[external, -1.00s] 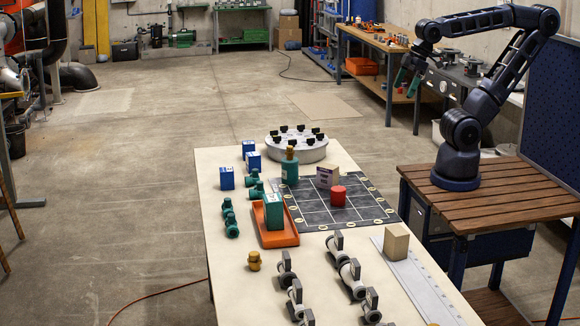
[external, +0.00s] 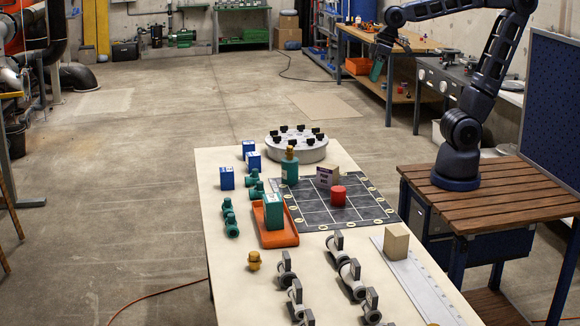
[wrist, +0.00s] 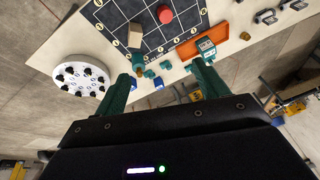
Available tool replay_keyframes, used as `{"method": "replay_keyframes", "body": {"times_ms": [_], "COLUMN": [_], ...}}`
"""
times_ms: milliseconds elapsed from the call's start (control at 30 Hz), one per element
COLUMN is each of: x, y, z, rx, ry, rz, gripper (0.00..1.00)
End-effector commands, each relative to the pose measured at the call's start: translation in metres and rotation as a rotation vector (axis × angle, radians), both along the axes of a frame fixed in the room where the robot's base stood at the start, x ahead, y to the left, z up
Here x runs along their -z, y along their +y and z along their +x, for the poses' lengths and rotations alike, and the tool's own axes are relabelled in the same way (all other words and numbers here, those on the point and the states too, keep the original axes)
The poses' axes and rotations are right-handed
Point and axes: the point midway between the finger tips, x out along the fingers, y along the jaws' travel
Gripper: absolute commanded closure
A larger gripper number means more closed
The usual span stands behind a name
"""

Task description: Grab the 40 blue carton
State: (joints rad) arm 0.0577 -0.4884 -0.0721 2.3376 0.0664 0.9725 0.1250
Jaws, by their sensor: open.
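Three blue-and-white cartons stand at the left edge of the long table: a near one (external: 227,178), a middle one (external: 253,162) and a far one (external: 248,147). Their numbers are too small to read, so I cannot tell which is the 40. My gripper (external: 377,70) is high in the air, right of and beyond the table's far end, well apart from the cartons. In the wrist view its two green fingers (wrist: 162,72) are spread with nothing held between them. Small blue cartons (wrist: 158,83) show there beyond the fingers, partly hidden.
A teal carton (external: 273,214) stands in an orange tray (external: 284,239). A white round carousel (external: 297,151) is at the far end. Green valves (external: 230,222) stand near the cartons.

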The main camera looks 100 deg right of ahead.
Motion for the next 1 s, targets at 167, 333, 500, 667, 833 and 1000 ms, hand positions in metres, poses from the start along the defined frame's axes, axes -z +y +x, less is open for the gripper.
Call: {"method": "replay_keyframes", "body": {"times_ms": [167, 333, 500, 667, 833, 1000], "x": [-0.004, -0.003, 0.004, 0.016, 0.034, 0.056], "y": [-0.026, -0.053, -0.084, -0.117, -0.154, -0.193], "z": [0.048, 0.091, 0.134, 0.172, 0.210, 0.245], "rx": [0.116, 0.230, 0.343, 0.450, 0.564, 0.676], "ry": [0.038, 0.069, 0.099, 0.127, 0.155, 0.181], "rz": [0.053, 0.097, 0.135, 0.163, 0.187, 0.204], "gripper": [0.27, 0.27, 0.27, 0.27, 0.27, 0.27]}}
